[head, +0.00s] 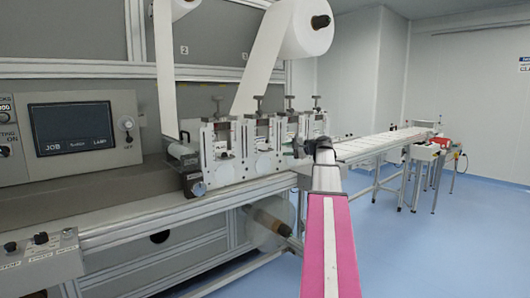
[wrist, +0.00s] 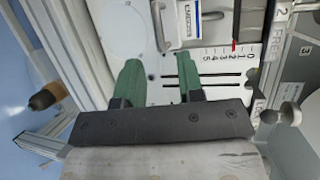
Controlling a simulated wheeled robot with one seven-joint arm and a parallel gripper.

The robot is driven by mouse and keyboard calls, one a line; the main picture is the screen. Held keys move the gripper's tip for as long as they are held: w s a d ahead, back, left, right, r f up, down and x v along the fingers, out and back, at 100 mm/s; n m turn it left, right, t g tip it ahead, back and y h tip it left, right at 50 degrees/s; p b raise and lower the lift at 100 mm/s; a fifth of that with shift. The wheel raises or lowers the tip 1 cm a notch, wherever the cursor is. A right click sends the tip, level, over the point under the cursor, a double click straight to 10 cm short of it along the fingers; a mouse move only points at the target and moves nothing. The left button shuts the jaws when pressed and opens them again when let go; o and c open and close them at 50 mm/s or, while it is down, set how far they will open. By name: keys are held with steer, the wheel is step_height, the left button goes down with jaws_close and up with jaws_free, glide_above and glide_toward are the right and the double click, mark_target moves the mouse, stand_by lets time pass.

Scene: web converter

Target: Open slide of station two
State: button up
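In the wrist view, my gripper (wrist: 160,78) has two green fingers set apart with a gap between them and nothing held. Beyond the fingertips is a white station plate (wrist: 215,75) with a 5-to-0 scale, dark slots and a red pointer (wrist: 234,45). A label starting with "2" (wrist: 281,22) is beside it. A white block with a blue-edged label and a grey frame (wrist: 187,22) sits above the fingers; I cannot tell if it is the slide. In the head view, my gripper (head: 322,152) is at the right of the row of station plates (head: 222,150); its fingers are unclear there.
White web rolls (head: 300,28) hang above the stations. A knob (wrist: 290,113) is right of my gripper in the wrist view. A conveyor table (head: 375,147) extends at the right. A control screen (head: 70,128) is at the left.

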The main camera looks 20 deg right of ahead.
steer(key=x, duration=0.9)
steer(key=shift+w+a+f, duration=0.2)
steer(key=shift+w, duration=0.1)
steer(key=shift+s, duration=0.1)
jaws_close()
